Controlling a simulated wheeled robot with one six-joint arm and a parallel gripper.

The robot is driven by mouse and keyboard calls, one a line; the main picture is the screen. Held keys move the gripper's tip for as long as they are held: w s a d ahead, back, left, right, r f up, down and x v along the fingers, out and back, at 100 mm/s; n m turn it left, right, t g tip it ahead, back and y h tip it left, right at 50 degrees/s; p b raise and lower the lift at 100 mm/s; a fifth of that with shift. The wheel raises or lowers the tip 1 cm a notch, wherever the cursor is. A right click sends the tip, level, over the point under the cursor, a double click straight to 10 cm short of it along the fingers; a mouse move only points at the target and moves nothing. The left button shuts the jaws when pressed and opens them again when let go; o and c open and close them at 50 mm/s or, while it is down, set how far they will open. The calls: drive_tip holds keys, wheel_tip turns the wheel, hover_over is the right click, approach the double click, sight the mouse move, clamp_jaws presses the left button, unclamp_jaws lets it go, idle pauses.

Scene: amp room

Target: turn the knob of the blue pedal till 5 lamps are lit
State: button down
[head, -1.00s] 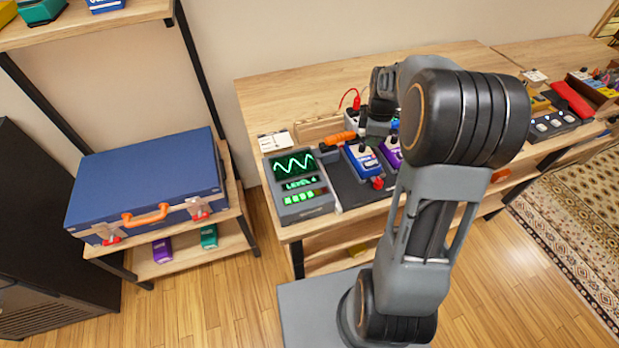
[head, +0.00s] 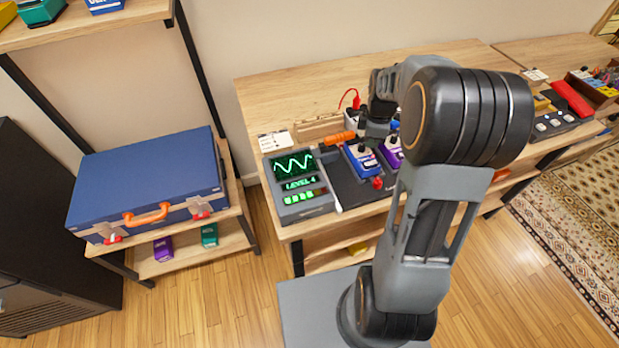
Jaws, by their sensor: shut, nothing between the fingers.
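The blue pedal (head: 365,164) stands on the dark board on the bench, with a dark knob (head: 361,147) at its top end and a red part at its front. The meter (head: 296,192) to its left shows a green wave, the words "LEVEL 4" and a row of lamps (head: 300,198), several of them lit green and the right end unlit. My gripper (head: 362,131) is shut and empty, just behind and above the blue pedal's knob. I cannot tell whether it touches the knob. My arm partly hides the area to the right.
A purple pedal (head: 391,150) stands close to the right of the blue one. An orange-handled thing (head: 340,138) lies close behind. A red cable (head: 356,100) rises behind the pedals. The bench top at the back left (head: 285,95) is clear.

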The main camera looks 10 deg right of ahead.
drive_tip(key=shift+s+f+g, duration=0.3)
drive_tip(key=shift+s+f, duration=0.35)
drive_tip(key=shift+f, duration=0.15)
drive_tip(key=shift+d+r+p, duration=0.1)
drive_tip(key=shift+r+p, duration=0.45)
drive_tip(key=shift+p, duration=0.05)
wheel_tip(320, 180, up, 5)
drive_tip(key=p, duration=0.4)
drive_tip(key=shift+w+r, duration=0.15)
drive_tip(key=shift+r, duration=0.05)
drive_tip(key=shift+d, duration=0.1)
